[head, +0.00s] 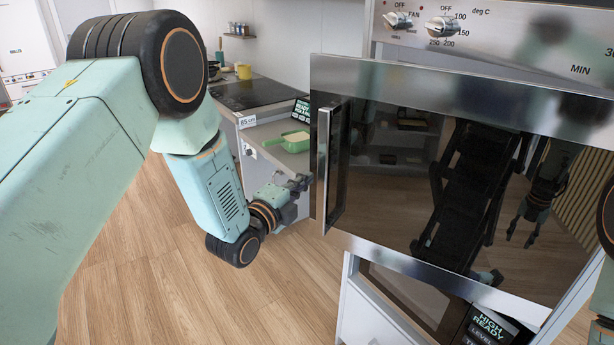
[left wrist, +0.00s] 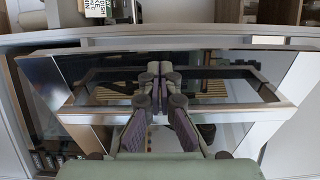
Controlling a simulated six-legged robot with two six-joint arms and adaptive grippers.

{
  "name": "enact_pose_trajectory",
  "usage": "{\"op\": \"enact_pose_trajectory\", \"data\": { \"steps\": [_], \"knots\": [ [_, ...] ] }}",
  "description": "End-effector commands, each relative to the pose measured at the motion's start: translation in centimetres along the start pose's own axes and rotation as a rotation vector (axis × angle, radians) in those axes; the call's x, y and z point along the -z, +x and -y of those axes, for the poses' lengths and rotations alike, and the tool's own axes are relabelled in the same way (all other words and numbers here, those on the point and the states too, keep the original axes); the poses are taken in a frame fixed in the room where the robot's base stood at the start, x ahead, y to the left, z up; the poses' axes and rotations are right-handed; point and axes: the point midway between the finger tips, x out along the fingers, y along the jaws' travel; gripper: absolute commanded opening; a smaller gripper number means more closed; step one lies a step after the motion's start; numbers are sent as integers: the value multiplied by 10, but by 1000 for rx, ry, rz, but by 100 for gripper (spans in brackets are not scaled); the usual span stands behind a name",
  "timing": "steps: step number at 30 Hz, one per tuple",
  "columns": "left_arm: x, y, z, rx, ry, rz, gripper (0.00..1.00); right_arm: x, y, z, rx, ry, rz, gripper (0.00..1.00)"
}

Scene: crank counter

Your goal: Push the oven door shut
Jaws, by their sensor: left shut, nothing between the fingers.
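The oven door (head: 400,190) is a dark glass panel in a steel frame, with an upright bar handle (head: 323,170) near its left edge. It stands open, swung out from the oven front below the control panel (head: 480,40). My left gripper (head: 303,182) is shut and empty at the door's left edge. Its fingertips partly pass behind the edge, and I cannot tell whether they touch it. In the left wrist view the shut fingers (left wrist: 154,72) point at a steel-framed glass surface. My right gripper shows only as a reflection in the glass.
A counter with a dark hob (head: 250,92), a yellow cup (head: 243,71) and a green scoop-like tray (head: 289,141) stands behind my left gripper. A display panel (head: 490,325) sits below the door. The wooden floor (head: 150,290) at lower left is clear.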

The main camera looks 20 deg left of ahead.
Motion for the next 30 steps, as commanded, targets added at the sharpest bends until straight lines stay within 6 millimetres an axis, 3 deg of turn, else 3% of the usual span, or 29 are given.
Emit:
{"op": "enact_pose_trajectory", "data": {
  "steps": [9,22,30],
  "knots": [
    [0,16,0,0,0,1,0,0,-4,0,0,0,0,40],
    [0,18,0,0,-1,0,0,0,-3,0,0,0,0,40],
    [0,38,-3,5,-5,-38,0,0,10,0,0,0,0,40]
  ]
}}
